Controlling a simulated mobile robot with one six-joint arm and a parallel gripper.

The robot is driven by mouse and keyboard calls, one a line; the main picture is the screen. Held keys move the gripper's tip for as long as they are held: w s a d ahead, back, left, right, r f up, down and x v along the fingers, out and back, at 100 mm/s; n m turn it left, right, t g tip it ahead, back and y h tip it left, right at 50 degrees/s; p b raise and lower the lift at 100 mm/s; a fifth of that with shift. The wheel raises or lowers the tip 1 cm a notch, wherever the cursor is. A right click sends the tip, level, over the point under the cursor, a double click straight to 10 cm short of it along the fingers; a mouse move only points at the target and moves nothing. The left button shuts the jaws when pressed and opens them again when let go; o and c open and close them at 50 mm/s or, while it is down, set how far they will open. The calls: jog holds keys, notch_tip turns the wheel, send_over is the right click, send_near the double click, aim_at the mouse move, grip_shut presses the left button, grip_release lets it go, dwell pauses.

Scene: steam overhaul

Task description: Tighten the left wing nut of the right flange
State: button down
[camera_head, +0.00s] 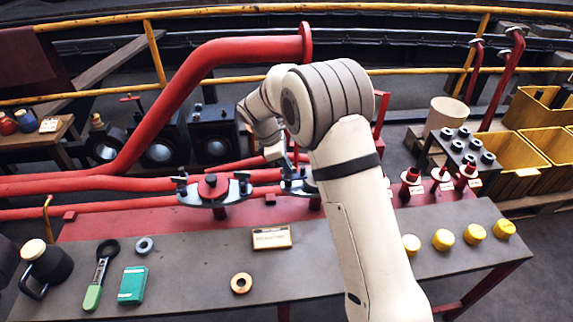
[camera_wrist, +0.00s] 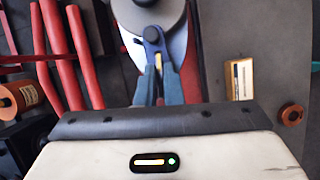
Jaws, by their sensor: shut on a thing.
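The right flange (camera_head: 298,187) is a grey plate on the red pipework in the head view, partly hidden behind my arm. In the wrist view its pale plate (camera_wrist: 177,46) lies just beyond my fingers. My gripper (camera_wrist: 158,75) points at the flange, its two blue-grey fingers close together and shut on a dark blue wing nut (camera_wrist: 152,34) at the flange's edge. In the head view my gripper (camera_head: 279,158) is small and sits over the left side of the right flange. The other side of that flange is hidden by my arm.
The left flange (camera_head: 213,191) stands beside it with a wing nut at each end. A label box (camera_head: 271,237), a brass ring (camera_head: 241,283), a teal box (camera_head: 132,285) and a green-handled tool (camera_head: 100,275) lie on the grey bench. Several yellow caps (camera_head: 443,239) line its right side.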

jog(key=shift+r+p, duration=0.1)
jog(key=shift+p, duration=0.2)
jog(key=m+p, duration=0.1)
jog(key=m+g+p, duration=0.1)
jog(key=m+p, duration=0.1)
jog(key=shift+w+r+m, duration=0.1)
jog(key=shift+w+m, duration=0.05)
jog(key=shift+m, duration=0.15)
jog(key=m+g+p, duration=0.1)
jog(key=m, duration=0.2)
jog(key=m+g+y+p, duration=0.1)
jog(key=m+p, duration=0.1)
jog(key=m, duration=0.1)
jog(key=shift+w+d+g, duration=0.1)
jog(key=shift+w+g, duration=0.05)
jog(key=shift+g, duration=0.15)
jog(key=m+y+p, duration=0.1)
jog(key=m, duration=0.2)
jog(key=m+g+y+p, duration=0.1)
jog(key=m, duration=0.3)
jog(key=shift+w+d+y, duration=0.1)
jog(key=shift+y, duration=0.2)
jog(key=c, duration=1.6)
grip_release()
jog(key=shift+f, duration=0.2)
jog(key=shift+o, duration=0.2)
